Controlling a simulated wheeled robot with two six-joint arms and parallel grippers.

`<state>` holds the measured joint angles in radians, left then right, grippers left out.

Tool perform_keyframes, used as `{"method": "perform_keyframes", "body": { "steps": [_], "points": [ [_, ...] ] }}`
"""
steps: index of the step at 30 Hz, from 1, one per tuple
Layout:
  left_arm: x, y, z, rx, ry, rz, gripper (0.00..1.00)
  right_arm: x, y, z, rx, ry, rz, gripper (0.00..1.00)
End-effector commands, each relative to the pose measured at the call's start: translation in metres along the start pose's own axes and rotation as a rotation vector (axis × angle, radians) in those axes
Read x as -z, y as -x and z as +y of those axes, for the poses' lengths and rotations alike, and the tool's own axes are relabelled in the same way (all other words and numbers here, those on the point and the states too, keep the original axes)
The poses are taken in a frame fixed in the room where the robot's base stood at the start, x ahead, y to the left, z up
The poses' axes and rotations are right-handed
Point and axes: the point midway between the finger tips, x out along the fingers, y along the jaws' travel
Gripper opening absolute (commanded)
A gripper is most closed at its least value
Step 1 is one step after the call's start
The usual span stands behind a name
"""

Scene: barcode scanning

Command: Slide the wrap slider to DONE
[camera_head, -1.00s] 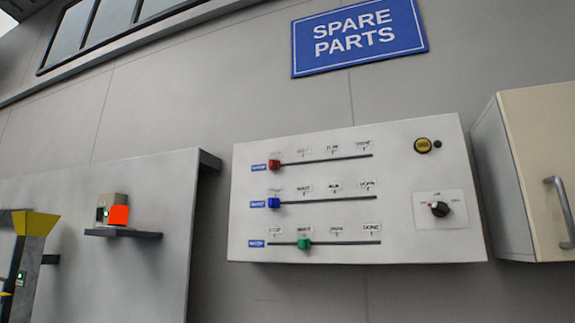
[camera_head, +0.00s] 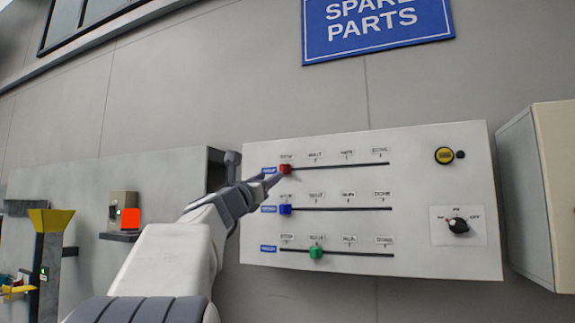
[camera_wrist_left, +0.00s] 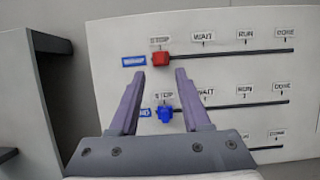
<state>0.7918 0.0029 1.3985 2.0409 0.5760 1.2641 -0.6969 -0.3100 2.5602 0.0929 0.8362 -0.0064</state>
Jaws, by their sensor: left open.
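A white panel (camera_head: 415,215) carries three horizontal slots with STOP, WAIT, RUN and DONE marks. The red knob (camera_head: 286,169) and blue knob (camera_head: 285,209) stand at STOP; the green knob (camera_head: 316,252) stands at WAIT. The blue name tags are too blurred to tell for sure which slider is wrap. My left gripper (camera_head: 276,180) is open at the panel's left side, close to the red knob. In the left wrist view its fingertips (camera_wrist_left: 160,74) appear just below the red knob (camera_wrist_left: 161,59), with the blue knob (camera_wrist_left: 165,114) between the fingers. Contact cannot be told. My right gripper is out of view.
The panel also has a yellow button (camera_head: 444,155) and a rotary switch (camera_head: 459,225). A cabinet (camera_head: 540,190) stands close on the right. A grey board with a small shelf (camera_head: 120,236) is on the left. The wall above is clear below the SPARE PARTS sign (camera_head: 377,27).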

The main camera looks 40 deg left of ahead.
Motion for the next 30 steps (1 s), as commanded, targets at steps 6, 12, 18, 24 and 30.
{"method": "perform_keyframes", "body": {
  "steps": [6, 12, 18, 24, 30],
  "points": [
    [-0.005, -0.047, -0.001, 0.002, 0.0, 0.003, 0.47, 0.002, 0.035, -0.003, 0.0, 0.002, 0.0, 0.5],
    [-0.002, -0.07, -0.001, 0.002, -0.002, 0.003, 0.47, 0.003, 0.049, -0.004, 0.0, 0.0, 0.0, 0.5],
    [0.0, -0.077, -0.001, 0.001, -0.002, 0.002, 0.47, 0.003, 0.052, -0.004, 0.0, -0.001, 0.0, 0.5],
    [0.001, -0.077, -0.001, 0.001, -0.003, 0.002, 0.47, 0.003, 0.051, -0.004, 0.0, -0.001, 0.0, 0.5],
    [0.001, -0.076, -0.001, 0.001, -0.003, 0.002, 0.0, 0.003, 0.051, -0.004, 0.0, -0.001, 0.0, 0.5]
  ]
}}
